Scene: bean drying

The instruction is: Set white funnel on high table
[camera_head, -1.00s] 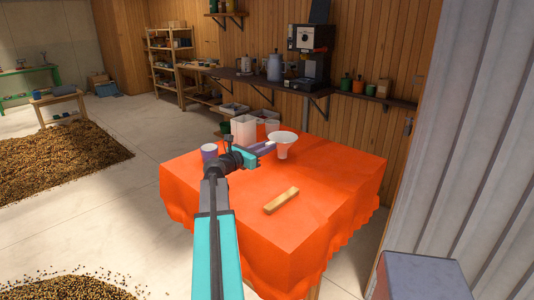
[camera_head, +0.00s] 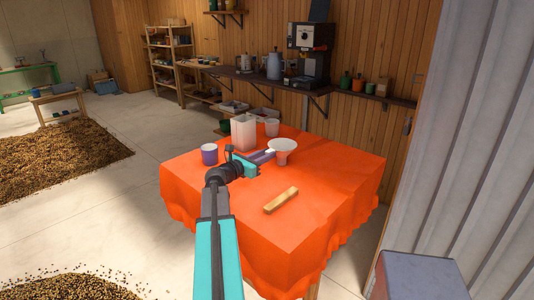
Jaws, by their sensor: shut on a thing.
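The white funnel (camera_head: 283,145) is at the back middle of the table with the orange cloth (camera_head: 335,185), wide mouth up and roughly upright. My gripper (camera_head: 268,155) reaches it from the left and is shut on its side. The fingertips meet the funnel just below the rim. The funnel's lower end looks at or very near the cloth; I cannot tell if it touches.
A wooden block (camera_head: 281,201) lies nearer. The table's right side is clear. A wall shelf (camera_head: 265,82) with a coffee machine (camera_head: 308,55) is behind.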

